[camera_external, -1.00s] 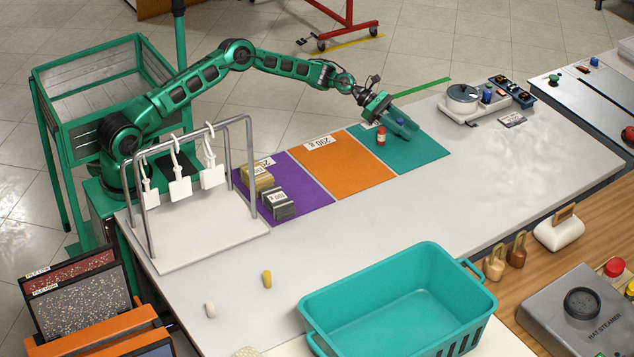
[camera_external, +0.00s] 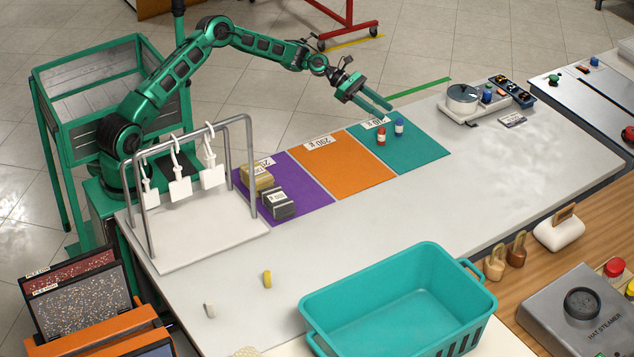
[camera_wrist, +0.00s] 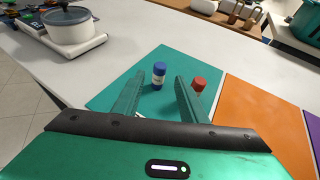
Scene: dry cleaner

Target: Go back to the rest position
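My gripper (camera_external: 380,98) is raised above the far edge of the teal mat (camera_external: 425,150). It is open, with a gap between its two green fingers and nothing held. A blue-capped small bottle (camera_external: 399,127) and a red-capped small bottle (camera_external: 381,137) stand upright on the teal mat, below and beyond the fingertips. In the wrist view the gripper (camera_wrist: 158,85) shows spread fingers, with the blue-capped bottle (camera_wrist: 158,75) past the gap and the red-capped bottle (camera_wrist: 198,84) partly behind the right finger.
An orange mat (camera_external: 345,170) and a purple mat (camera_external: 310,200) bearing small labelled blocks lie left of the teal mat. A rack with white tags (camera_external: 181,188) stands nearer my base. A scale with a pot (camera_external: 463,98) is to the right. A teal basket (camera_external: 400,318) sits in front.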

